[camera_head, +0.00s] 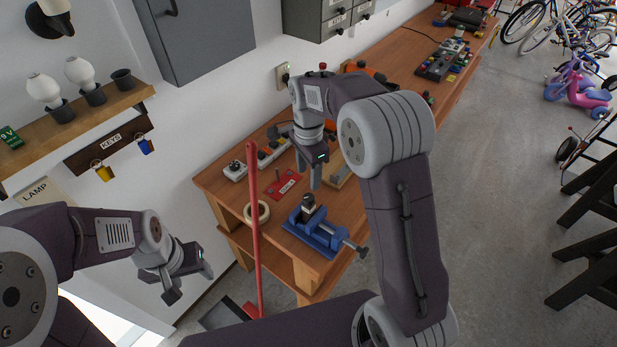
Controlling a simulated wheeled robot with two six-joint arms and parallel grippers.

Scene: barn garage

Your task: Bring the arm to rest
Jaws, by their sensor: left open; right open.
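My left gripper (191,284) is open and empty at the lower left, in front of the white wall and left of the workbench. My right gripper (314,178) is open and points down above the workbench (212,182), close behind the blue vise (318,232). I see nothing held in it. My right arm rises from the bottom of the view, bends at the top and covers part of the bench. My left arm comes in from the left edge.
A red pole (254,220) stands upright in front of the bench. A tape roll (257,212), a red plate (284,183) and a power strip (262,158) lie on the bench. A shelf with bulbs (60,125) is at left. Open floor (500,200) lies to the right.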

